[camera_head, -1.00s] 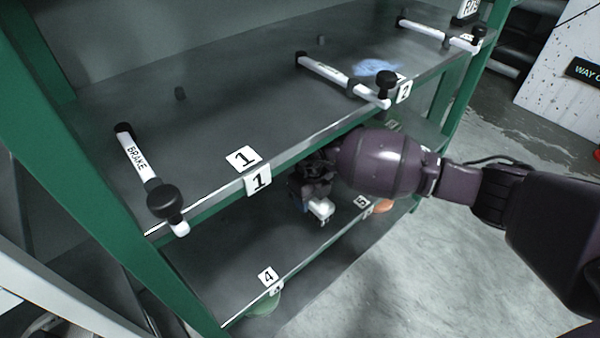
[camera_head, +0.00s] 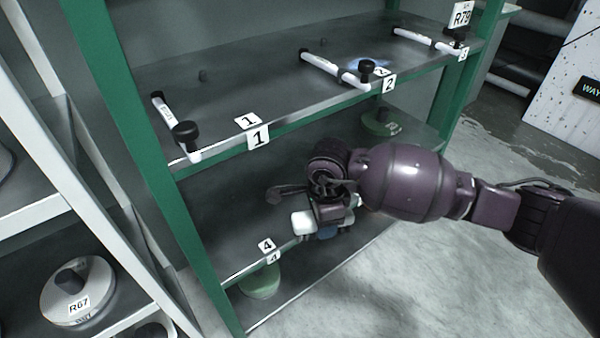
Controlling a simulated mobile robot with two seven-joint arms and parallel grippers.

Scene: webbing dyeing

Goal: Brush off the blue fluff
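The blue fluff (camera_head: 368,64) is a pale blue patch on the upper shelf (camera_head: 250,85). It lies behind the 2 label (camera_head: 389,84), beside the middle white bar (camera_head: 325,65), whose black knob partly hides it. My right gripper (camera_head: 328,215) is in front of the shelf unit, below the upper shelf and near the lower shelf's front edge, well away from the fluff. White pieces and a dark bluish part show at its end. I cannot tell whether its fingers are apart or hold something. No brush can be made out. My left gripper is not in view.
White bars with black knobs, such as the left one (camera_head: 172,122), stand along the upper shelf. A green round object (camera_head: 260,282) is under the 4 label and another (camera_head: 381,122) is below the 2 label. A round R67 container (camera_head: 78,290) sits on the left rack. The floor at right is clear.

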